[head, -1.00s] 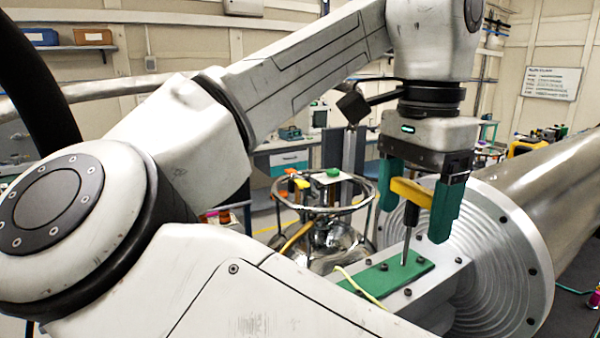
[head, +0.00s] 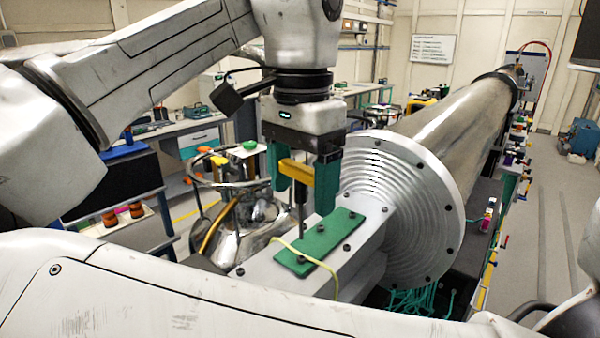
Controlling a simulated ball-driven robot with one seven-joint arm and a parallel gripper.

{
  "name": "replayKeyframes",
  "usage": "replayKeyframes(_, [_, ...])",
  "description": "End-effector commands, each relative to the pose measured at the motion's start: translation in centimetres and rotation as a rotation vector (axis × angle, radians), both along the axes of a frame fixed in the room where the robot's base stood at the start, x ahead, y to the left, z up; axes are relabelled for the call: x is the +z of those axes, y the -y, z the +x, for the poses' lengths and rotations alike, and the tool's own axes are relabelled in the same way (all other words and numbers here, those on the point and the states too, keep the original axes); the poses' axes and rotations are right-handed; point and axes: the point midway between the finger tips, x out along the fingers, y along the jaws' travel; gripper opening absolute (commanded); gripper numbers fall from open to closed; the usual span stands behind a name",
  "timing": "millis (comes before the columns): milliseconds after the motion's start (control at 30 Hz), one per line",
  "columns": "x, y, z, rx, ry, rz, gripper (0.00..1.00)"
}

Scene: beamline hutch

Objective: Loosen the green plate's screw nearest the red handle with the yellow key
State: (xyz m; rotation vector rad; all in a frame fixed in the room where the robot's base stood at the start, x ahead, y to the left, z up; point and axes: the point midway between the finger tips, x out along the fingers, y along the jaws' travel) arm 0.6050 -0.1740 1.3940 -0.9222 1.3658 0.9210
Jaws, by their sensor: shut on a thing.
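My gripper (head: 303,190) has green fingers and is shut on the yellow handle of the key (head: 294,168). The key's thin dark shaft points down, upright, and ends near the left edge of the green plate (head: 318,243). I cannot tell whether its tip touches anything. The green plate lies on a grey metal block, with several dark screws; one screw (head: 352,214) is at its far end and another (head: 301,260) at its near end. I cannot make out a red handle near the plate.
A thin yellow cable (head: 322,264) crosses the plate's near part. A large ribbed metal flange (head: 425,220) and long tube (head: 450,115) stand right of the block. A round steel vessel (head: 245,228) with a ring frame stands to the left. Open floor lies far right.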

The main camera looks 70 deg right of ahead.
Motion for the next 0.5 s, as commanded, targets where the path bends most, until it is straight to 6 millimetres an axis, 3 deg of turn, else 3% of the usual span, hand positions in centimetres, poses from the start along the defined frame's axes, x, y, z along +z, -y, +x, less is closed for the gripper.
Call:
replayKeyframes(200, [-2.2,0.0,0.0,-0.001,0.001,-0.001,0.27])
replayKeyframes(500, [-2.3,0.0,-0.1,-0.096,-0.003,-0.003,0.27])
